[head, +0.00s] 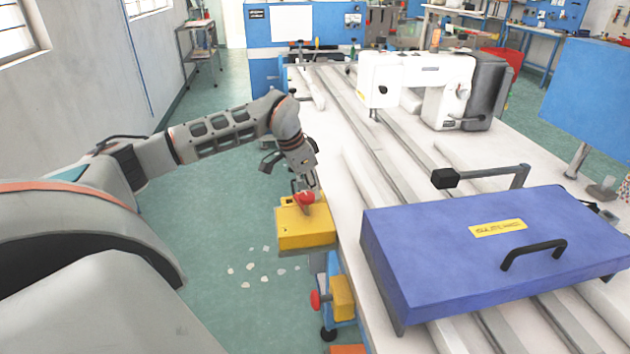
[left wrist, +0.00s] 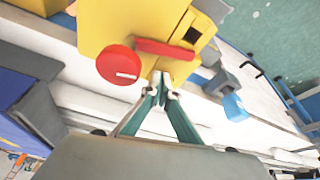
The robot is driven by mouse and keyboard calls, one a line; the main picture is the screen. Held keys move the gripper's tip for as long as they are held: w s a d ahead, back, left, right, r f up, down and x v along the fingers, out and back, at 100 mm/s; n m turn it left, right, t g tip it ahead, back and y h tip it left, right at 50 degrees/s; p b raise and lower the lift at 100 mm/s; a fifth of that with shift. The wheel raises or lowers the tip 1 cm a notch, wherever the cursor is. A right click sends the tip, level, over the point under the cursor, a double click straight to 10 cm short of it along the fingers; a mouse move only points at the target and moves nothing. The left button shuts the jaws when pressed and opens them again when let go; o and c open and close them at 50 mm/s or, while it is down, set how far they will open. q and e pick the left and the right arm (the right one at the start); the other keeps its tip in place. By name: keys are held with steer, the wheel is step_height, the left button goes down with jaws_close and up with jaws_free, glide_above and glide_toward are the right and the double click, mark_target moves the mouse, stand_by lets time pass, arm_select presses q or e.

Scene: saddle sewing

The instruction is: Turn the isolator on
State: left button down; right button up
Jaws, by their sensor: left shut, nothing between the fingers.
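The isolator is a yellow box (head: 305,228) at the left edge of the long table, with a red knob (head: 305,198) on top. In the left wrist view, the yellow box (left wrist: 120,22) fills the upper middle. There I see a red disc (left wrist: 118,64) with a white mark and a red bar (left wrist: 165,48) beside it. My left gripper (head: 308,186) is above the box, close to the red knob. In the left wrist view its fingers (left wrist: 162,80) are shut and empty, just below the red bar. I cannot tell whether they touch it. My right gripper is not in view.
A second yellow box (head: 343,299) with a red button (head: 315,300) sits lower at the table's side. A blue case (head: 440,245) with a black handle lies on the table at right. A white sewing machine (head: 440,85) stands farther back. The green floor is open at left.

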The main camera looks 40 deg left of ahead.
mark_target(303, 193)
arm_select(q)
steer(key=shift+s+a+r, duration=0.1)
steer(key=shift+s+a, duration=0.15)
steer(key=shift+s, duration=0.4)
steer(key=shift+s+a, duration=0.25)
steer(key=shift+s, duration=0.35)
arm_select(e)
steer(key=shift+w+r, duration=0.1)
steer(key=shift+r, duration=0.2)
arm_select(q)
steer(key=shift+a, duration=0.1)
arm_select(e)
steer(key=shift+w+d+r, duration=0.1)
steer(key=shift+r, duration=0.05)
arm_select(q)
steer(key=shift+s, duration=0.1)
steer(key=shift+p, duration=0.3)
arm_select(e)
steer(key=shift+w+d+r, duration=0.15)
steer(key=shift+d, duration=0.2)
